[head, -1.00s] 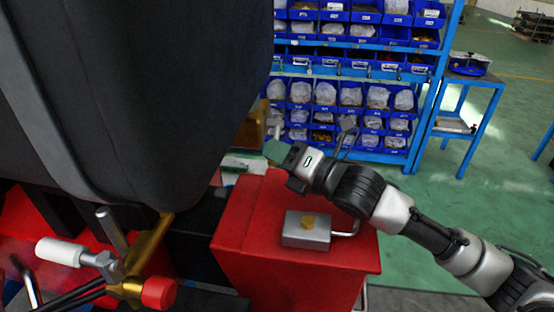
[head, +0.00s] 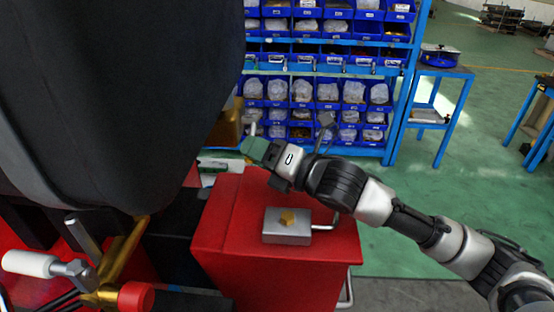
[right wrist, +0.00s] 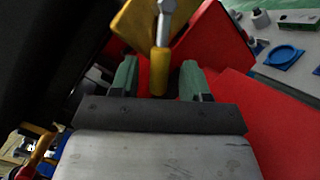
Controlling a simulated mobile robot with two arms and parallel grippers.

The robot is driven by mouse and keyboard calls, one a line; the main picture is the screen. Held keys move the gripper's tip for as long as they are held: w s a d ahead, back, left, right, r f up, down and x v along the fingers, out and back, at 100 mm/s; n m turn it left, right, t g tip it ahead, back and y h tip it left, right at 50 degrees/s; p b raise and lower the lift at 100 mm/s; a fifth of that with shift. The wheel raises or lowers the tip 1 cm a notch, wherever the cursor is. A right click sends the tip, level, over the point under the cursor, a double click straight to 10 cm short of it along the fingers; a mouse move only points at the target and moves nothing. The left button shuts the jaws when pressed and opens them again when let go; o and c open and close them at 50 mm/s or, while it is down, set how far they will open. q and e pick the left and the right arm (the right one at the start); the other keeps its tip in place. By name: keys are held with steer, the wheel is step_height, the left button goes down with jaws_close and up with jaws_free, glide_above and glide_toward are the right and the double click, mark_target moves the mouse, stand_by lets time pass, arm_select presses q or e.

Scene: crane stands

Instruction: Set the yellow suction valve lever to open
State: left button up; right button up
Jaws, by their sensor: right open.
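The yellow lever (right wrist: 159,72) has a yellow grip on a silver metal stem (right wrist: 165,25), in front of a yellow plate (right wrist: 136,24). In the right wrist view the grip shows between the two green fingers of my right gripper (head: 254,149), with a gap on each side. The fingers are apart and not closed on it. I cannot tell how deep the grip sits between them. In the head view the gripper mostly hides the lever, beside a brass-coloured block (head: 227,127). My left gripper is not in view.
A red cabinet (head: 235,225) with a metal box (head: 287,238) on top stands below my right arm. A large dark body (head: 120,90) fills the left side. A white-handled brass valve (head: 100,292) is at lower left. A blue bin shelf (head: 395,110) stands behind.

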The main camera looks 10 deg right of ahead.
steer(key=b+v, duration=0.3)
steer(key=v, duration=0.6)
steer(key=shift+f, duration=0.2)
steer(key=shift+s+d, duration=0.4)
steer(key=shift+r, duration=0.1)
